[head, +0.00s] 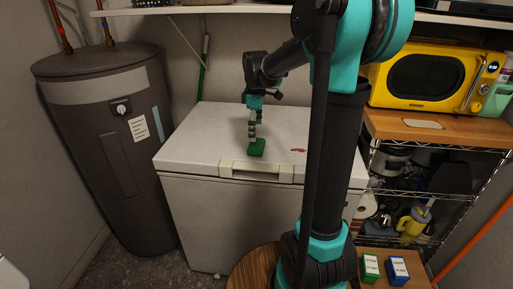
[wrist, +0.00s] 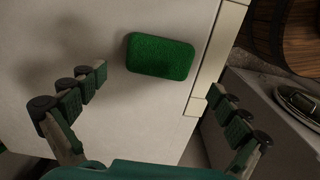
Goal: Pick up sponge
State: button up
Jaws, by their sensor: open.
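A green sponge (head: 257,147) lies on the white lid of a chest freezer (head: 222,133), close to its front edge. My gripper (head: 252,135) is above the lid, just beside the sponge in the head view. In the wrist view the sponge (wrist: 160,56) lies flat beyond the fingers. My gripper (wrist: 162,88) is open there, one finger to the left and one to the right, with nothing between the tips. The right finger overlaps the freezer's front edge in that view. Whether a finger touches the lid cannot be told.
The freezer handle (head: 256,172) juts out at the front edge. A red mark (head: 298,150) shows on the lid. A grey tank (head: 112,135) stands left. A yellow microwave (head: 436,77) sits on a shelf unit at right. A round wooden top (head: 252,270) is in front.

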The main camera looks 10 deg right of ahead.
aim_at(257, 143)
jog(key=shift+d+f, duration=0.15)
jog(key=shift+f, duration=2.8)
jog(key=c, duration=1)
